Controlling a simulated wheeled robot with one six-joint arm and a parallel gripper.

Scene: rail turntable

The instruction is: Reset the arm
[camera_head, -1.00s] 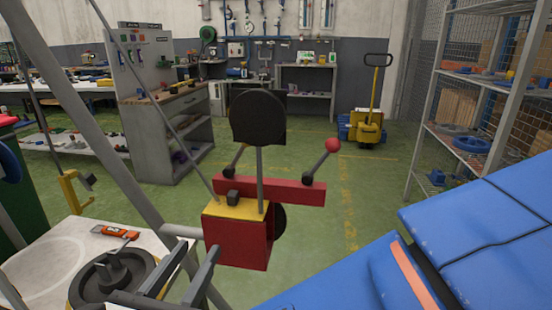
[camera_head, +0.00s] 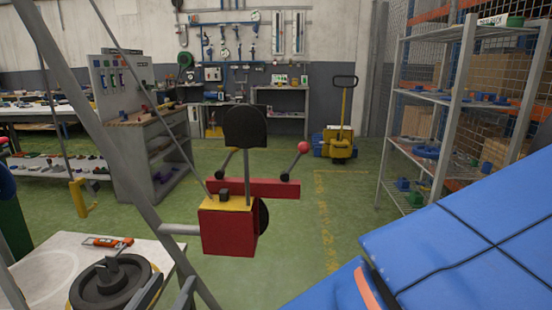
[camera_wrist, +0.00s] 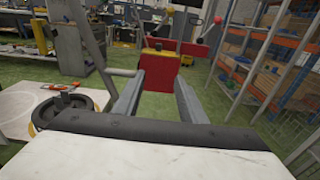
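My gripper (camera_wrist: 158,98) shows in the wrist view as two grey fingers wide apart, with nothing between them. In the head view only parts of the fingers show at the bottom edge, beside the dark round wheel. The red box with a yellow top (camera_head: 228,228) stands beyond the gripper; it carries a red crossbar, a black disc on a post and a lever with a red knob. It also shows in the wrist view (camera_wrist: 157,75), past the fingertips and apart from them.
A white table (camera_head: 45,262) at lower left carries a dark wheel (camera_head: 108,283) and an orange-handled tool (camera_head: 108,242). A slanted grey bar crosses the left side. A metal shelf (camera_head: 455,110) stands right, a yellow pallet jack (camera_head: 340,146) at the back. Green floor between is clear.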

